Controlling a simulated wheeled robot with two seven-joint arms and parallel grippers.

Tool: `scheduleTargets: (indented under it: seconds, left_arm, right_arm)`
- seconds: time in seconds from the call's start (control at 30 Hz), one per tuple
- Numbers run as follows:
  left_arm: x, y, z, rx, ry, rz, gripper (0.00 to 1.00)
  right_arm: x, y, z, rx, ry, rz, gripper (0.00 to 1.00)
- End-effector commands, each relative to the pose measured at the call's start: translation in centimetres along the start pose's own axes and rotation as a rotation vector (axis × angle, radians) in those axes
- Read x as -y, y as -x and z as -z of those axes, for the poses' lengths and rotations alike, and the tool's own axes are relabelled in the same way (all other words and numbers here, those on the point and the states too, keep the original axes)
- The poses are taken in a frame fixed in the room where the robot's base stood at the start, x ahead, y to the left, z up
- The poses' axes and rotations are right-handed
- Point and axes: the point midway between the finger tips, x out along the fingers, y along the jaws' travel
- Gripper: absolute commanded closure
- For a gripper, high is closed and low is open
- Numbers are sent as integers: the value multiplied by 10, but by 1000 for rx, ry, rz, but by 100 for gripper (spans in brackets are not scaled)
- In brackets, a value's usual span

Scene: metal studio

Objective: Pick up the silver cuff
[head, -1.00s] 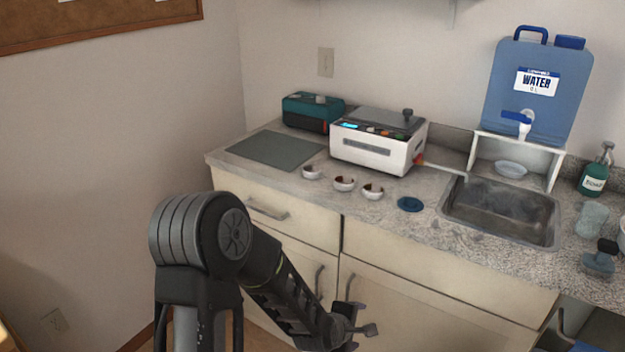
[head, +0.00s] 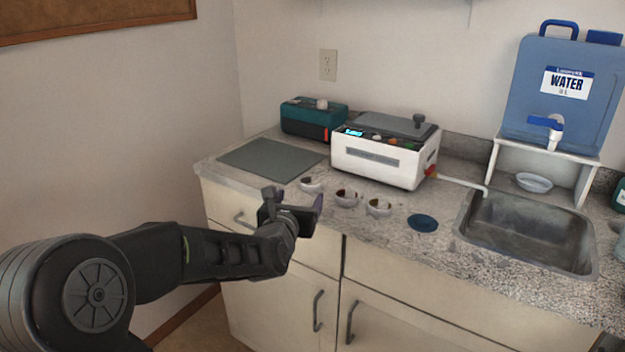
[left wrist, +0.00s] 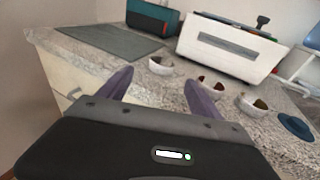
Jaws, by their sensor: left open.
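Three small pale bowls stand in a row on the counter: a left one (head: 311,185), a middle one (head: 346,198) and a right one (head: 379,207). The left bowl (left wrist: 160,66), middle bowl (left wrist: 212,82) and right bowl (left wrist: 252,106) also show in the left wrist view. Dark or brown contents show inside them, too small to identify; I cannot make out which holds the silver cuff. My left gripper (head: 292,206) is open and empty at the counter's front edge, just in front of the left bowl. Its two fingers (left wrist: 157,92) point toward the bowls.
A white machine (head: 385,152) stands behind the bowls, with a teal box (head: 312,118) to its left. A grey mat (head: 268,160) lies left of the bowls. A blue disc (head: 422,223), a sink (head: 525,232) and a water container (head: 562,90) are to the right.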

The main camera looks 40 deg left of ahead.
Motion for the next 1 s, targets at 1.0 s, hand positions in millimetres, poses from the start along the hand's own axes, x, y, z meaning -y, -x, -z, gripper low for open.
scheduleTargets:
  seconds: [1.0]
  left_arm:
    - [1,-27,0,-1,-3,1,26]
  right_arm:
    - [1,3,-1,1,-1,0,30]
